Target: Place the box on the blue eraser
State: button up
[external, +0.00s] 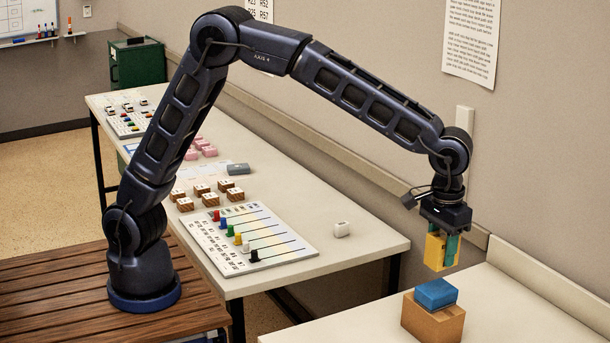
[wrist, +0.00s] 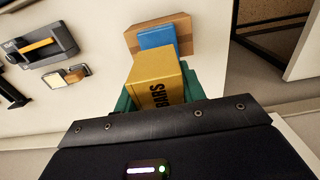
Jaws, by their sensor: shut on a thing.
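A yellow box (external: 434,253) with dark lettering is held between the green fingers of my gripper (external: 443,248). In the wrist view the yellow box (wrist: 157,84) sits between the fingers and its lettering reads "BARS". The blue eraser (external: 436,292) lies flat on top of a brown cardboard box (external: 430,324). The held box is above the eraser in the external view, with a small gap between them. In the wrist view the eraser (wrist: 157,37) shows just beyond the held box, partly hidden by it.
The cardboard box stands on a pale table (external: 520,305) by the wall. The wrist view shows a dark grey device (wrist: 40,45) at left.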

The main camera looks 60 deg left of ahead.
aim_at(443, 234)
jog(key=shift+f, duration=2.75)
jog(key=shift+f, duration=0.1)
jog(key=o, duration=0.9)
jog(key=shift+o, duration=0.2)
notch_tip(443, 234, up, 12)
jog(key=shift+r, duration=0.15)
